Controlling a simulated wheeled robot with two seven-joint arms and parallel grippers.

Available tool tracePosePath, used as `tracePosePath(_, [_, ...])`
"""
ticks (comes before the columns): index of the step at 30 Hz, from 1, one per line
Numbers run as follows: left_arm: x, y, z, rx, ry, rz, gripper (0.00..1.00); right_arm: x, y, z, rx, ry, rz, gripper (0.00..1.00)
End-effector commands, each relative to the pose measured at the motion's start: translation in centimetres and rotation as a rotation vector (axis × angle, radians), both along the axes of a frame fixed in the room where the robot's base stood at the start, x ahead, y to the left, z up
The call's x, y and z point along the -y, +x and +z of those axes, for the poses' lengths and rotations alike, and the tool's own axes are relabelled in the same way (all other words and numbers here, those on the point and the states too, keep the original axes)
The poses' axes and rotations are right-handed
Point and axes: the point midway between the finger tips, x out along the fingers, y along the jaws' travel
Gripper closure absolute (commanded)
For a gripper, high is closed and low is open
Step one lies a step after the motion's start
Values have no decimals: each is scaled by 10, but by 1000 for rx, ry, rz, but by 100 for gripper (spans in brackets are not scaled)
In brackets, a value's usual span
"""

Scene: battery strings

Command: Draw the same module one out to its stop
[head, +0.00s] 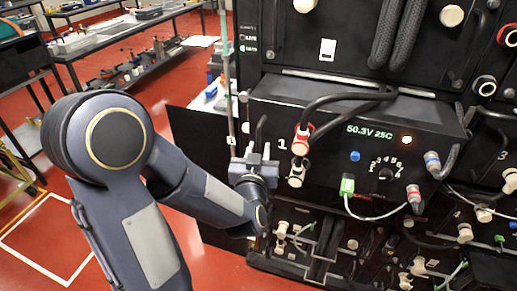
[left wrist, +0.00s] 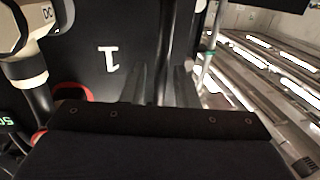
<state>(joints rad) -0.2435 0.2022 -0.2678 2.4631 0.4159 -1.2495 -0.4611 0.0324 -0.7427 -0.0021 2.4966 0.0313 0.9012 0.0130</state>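Module one (head: 335,147) is a black box with a "1" on its front and a lit display reading 50.3V 25C. Its top face shows, so it stands proud of the rack. A thin black upright handle (head: 260,130) is at the left end of its front. My left gripper (head: 258,154) is at this handle, with a finger on each side, and looks shut on it. In the left wrist view the dark handle (left wrist: 166,45) runs down between the fingers (left wrist: 163,85), beside the white "1". The exact finger contact is hidden. My right gripper is not in view.
Other modules with cables sit below and to the right. A dark panel (head: 195,130) stands left of the rack. Red floor is open at left; shelving (head: 130,60) stands behind.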

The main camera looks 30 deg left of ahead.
Motion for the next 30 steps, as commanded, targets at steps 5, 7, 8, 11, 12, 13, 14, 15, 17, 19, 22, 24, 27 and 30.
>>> tracePosePath(5, [0, 1, 0, 0, 0, 0, 73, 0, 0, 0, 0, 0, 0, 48])
tracePosePath(7, [0, 1, 0, 0, 0, 0, 74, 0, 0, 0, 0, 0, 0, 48])
tracePosePath(8, [0, 1, 0, 0, 0, 0, 78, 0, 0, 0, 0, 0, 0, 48])
tracePosePath(11, [0, 1, 0, 0, 0, -1, 91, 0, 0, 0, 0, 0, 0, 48])
tracePosePath(12, [0, 1, 0, 0, 0, -1, 96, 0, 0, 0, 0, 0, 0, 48])
tracePosePath(13, [0, 1, 0, 0, 0, -1, 100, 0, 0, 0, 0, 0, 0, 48])
tracePosePath(14, [0, 1, 0, 0, 0, -1, 100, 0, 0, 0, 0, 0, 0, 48])
tracePosePath(15, [0, 1, 0, 0, 0, -1, 100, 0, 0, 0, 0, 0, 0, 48])
tracePosePath(17, [0, 1, 0, 0, 0, -1, 100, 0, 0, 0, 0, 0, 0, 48])
tracePosePath(19, [0, 1, 0, 0, 0, -1, 100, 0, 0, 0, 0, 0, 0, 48])
tracePosePath(22, [0, 0, 0, 0, 0, -1, 100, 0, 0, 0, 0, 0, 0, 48])
tracePosePath(24, [0, 0, 0, 0, 0, -1, 100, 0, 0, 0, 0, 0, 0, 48])
tracePosePath(27, [0, 0, 0, 0, 0, -1, 100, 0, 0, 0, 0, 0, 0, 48])
tracePosePath(30, [0, 0, 0, 0, 0, -1, 100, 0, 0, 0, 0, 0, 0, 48])
